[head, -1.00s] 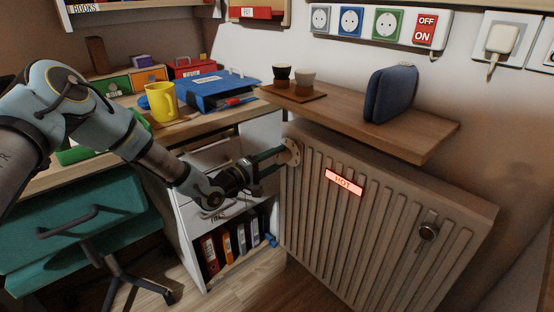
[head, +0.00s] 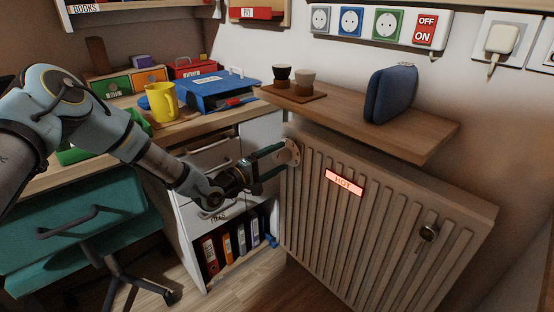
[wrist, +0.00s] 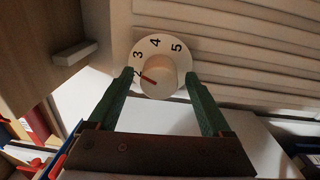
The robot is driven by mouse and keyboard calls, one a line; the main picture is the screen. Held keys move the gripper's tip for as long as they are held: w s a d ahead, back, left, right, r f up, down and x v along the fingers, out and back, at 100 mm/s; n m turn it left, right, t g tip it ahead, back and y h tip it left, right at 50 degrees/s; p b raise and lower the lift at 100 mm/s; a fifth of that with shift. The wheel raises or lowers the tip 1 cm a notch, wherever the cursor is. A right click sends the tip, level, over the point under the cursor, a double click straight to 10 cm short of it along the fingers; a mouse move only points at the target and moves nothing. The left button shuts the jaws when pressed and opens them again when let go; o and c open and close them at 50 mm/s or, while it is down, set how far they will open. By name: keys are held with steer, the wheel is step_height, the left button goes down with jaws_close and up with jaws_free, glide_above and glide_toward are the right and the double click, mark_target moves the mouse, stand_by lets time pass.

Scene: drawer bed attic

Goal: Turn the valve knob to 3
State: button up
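The valve knob (wrist: 158,72) is a round cream dial with a raised middle grip, on the radiator's upper left corner. Numbers 2, 3, 4 and 5 show on its face. Its red pointer mark sits beside the 2, on the left of the grip. In the head view the dial (head: 290,152) shows from the side, at the end of my arm. My gripper (wrist: 159,76) is open, its two green fingers standing on either side of the grip with gaps between. It also shows in the head view (head: 281,159), facing the dial.
The ribbed radiator (head: 345,225) carries a red HOT sign (head: 344,183). A wooden shelf (head: 415,140) above holds cups and a blue case (head: 391,93). A white cabinet (head: 262,130) with binders stands left of the dial, close to my gripper.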

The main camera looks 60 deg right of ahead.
steer(key=v, duration=1.1)
steer(key=shift+d, duration=0.1)
steer(key=shift+s, duration=0.1)
stand_by(0.4)
